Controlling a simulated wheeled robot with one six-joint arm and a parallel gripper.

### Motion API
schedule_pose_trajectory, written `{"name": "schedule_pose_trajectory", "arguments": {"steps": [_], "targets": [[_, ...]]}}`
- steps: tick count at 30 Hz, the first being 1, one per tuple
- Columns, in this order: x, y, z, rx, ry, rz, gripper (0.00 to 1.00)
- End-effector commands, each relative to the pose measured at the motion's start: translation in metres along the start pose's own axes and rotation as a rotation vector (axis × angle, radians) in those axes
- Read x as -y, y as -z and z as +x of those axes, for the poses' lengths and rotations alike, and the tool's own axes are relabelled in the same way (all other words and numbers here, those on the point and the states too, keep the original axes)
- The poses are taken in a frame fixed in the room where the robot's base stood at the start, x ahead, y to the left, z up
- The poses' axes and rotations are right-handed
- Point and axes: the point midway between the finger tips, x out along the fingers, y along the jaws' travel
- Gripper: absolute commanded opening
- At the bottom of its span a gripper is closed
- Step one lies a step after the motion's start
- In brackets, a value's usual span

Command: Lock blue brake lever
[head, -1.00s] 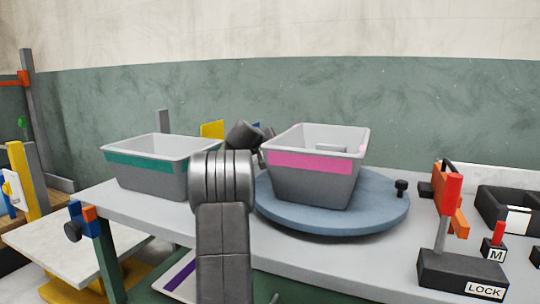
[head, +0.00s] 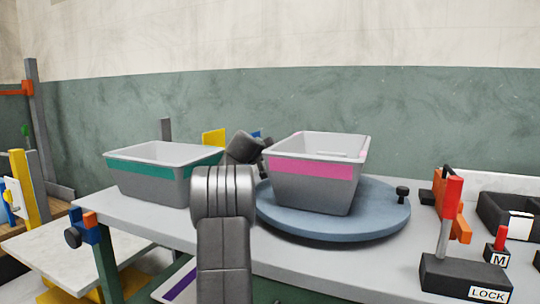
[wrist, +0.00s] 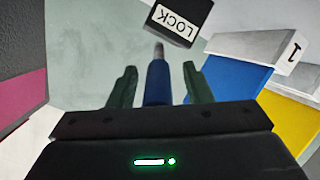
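In the wrist view the blue brake lever (wrist: 158,84) has a blue grip and a bare metal tip. It points towards a black block with a white LOCK label (wrist: 180,20). My gripper (wrist: 160,86) is open, with one dark green finger on each side of the blue grip and gaps visible on both sides. I cannot tell how deep the lever sits between the fingers. In the head view the gripper is hidden behind the bin with the pink stripe (head: 312,170); the lever cannot be made out there.
The pink-striped bin stands on a round blue turntable (head: 385,215); a green-striped bin (head: 150,182) stands left of it. A red-handled lever (head: 451,200) on another LOCK block is at right. Blue (wrist: 232,85) and yellow (wrist: 290,118) panels lie right of my gripper in the wrist view.

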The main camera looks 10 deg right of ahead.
Motion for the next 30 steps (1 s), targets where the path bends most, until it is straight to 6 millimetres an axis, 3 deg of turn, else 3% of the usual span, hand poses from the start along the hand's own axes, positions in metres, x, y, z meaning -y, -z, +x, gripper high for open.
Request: {"name": "schedule_pose_trajectory", "arguments": {"steps": [6, 11, 24, 30], "targets": [[0.0, 0.001, -0.004, -0.001, 0.0, 0.0, 0.45], [-0.001, 0.001, -0.021, -0.002, 0.0, 0.0, 0.45], [0.0, 0.001, -0.105, -0.003, 0.001, -0.001, 0.45], [0.0, 0.001, -0.13, -0.001, 0.0, 0.0, 0.45]]}}
